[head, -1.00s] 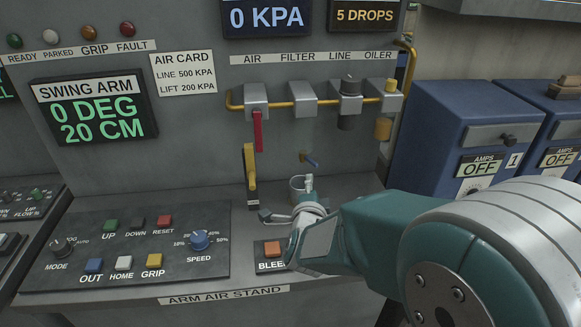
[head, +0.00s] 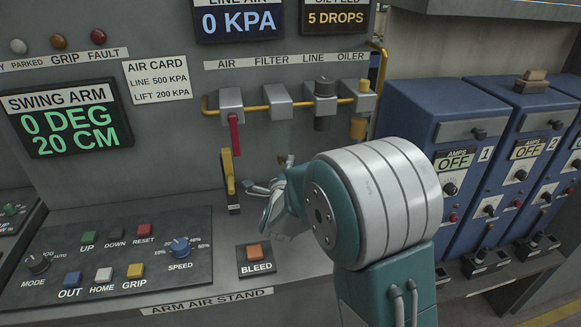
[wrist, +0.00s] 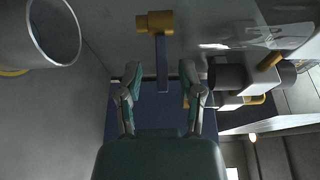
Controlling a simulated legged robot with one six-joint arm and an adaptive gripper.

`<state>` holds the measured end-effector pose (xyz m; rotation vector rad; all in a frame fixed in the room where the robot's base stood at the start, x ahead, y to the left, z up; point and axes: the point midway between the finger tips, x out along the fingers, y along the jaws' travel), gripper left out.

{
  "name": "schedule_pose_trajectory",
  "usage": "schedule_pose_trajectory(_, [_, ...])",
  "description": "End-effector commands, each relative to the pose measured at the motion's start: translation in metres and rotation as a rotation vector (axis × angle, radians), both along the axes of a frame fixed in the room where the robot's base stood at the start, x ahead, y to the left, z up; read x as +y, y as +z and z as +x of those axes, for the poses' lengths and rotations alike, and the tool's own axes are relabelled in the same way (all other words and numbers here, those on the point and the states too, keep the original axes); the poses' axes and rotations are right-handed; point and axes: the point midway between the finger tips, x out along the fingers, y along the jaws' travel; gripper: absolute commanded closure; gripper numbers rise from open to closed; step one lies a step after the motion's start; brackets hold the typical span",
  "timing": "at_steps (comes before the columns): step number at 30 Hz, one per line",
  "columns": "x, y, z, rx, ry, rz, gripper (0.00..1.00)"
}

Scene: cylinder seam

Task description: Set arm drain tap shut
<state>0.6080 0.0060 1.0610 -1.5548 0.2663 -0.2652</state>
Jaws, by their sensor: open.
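The drain tap is a brass body (wrist: 155,22) with a blue lever (wrist: 162,62) in the wrist view. The lever appears in the gap between my two fingertips, with space on both sides; I cannot tell its depth between them. My gripper (head: 272,174) is open and empty in front of the panel, under the air line. Its spread fingers show in the wrist view (wrist: 160,80).
A grey cup (wrist: 52,32) stands near the tap. A red lever (head: 235,135) hangs at the air valve, with a yellow lever (head: 228,175) below. The bleed button (head: 254,252) is on the ledge below my gripper. Blue amps boxes (head: 430,120) stand at the right.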

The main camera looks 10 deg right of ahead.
Motion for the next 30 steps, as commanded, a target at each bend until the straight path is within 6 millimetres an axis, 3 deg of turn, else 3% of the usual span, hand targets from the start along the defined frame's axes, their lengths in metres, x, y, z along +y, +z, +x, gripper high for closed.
schedule_pose_trajectory(10, [-0.0022, 0.0002, 0.0051, 0.000, 0.000, 0.000, 0.51])
schedule_pose_trajectory(13, [-0.0021, 0.0002, 0.0051, 0.000, 0.000, 0.000, 0.96])
schedule_pose_trajectory(14, [-0.0021, 0.0003, 0.0051, 0.000, 0.000, 0.000, 1.00])
schedule_pose_trajectory(30, [-0.0056, -0.0021, 0.0054, 0.006, 0.050, -0.001, 1.00])
